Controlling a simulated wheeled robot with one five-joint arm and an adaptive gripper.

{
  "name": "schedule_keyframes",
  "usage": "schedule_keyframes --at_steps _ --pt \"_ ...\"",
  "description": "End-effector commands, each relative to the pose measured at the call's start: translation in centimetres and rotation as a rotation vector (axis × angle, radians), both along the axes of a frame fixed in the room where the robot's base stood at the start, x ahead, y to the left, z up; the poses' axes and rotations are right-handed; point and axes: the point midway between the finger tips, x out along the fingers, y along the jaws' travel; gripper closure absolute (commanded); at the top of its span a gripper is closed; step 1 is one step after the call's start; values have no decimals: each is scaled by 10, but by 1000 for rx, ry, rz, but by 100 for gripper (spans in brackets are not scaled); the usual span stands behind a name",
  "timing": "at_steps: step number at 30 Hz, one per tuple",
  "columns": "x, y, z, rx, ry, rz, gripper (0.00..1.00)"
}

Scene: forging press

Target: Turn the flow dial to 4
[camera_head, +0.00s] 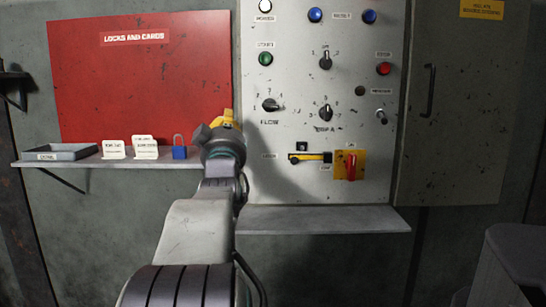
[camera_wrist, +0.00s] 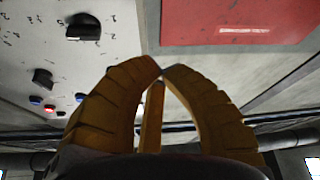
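The flow dial (camera_head: 270,105) is a black knob on the pale grey control panel, above its FLOW label. Its handle lies roughly sideways; the digits around it are too small to read surely. My gripper (camera_head: 226,115) has yellow fingers and is left of the dial, in front of the panel's left edge, apart from the dial. In the wrist view the finger tips (camera_wrist: 163,70) meet, with nothing seen between them. A black knob (camera_wrist: 83,27) shows up left in the wrist view; I cannot tell surely whether it is the flow dial.
Two other black knobs, an upper (camera_head: 325,61) and a lower (camera_head: 326,112), sit right of the dial. A red-handled switch (camera_head: 350,167) is below. A shelf (camera_head: 105,160) with cards and a blue padlock (camera_head: 179,147) is left. A grey ledge (camera_head: 310,219) juts out under the panel.

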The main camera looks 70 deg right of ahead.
Motion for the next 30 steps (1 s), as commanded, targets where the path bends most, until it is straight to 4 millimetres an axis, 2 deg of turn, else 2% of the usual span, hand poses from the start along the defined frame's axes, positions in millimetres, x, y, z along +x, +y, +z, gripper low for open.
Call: schedule_keyframes --at_steps 1,6,12,20,30 --pt "-20 -11 -13 -49 -13 -45 100" --pt "-68 -25 -7 -200 -41 -157 100" --pt "-100 -30 -3 -296 -53 -228 100" --pt "-105 -41 0 -322 -54 -245 100" --pt "-93 -77 0 -323 -51 -239 100"
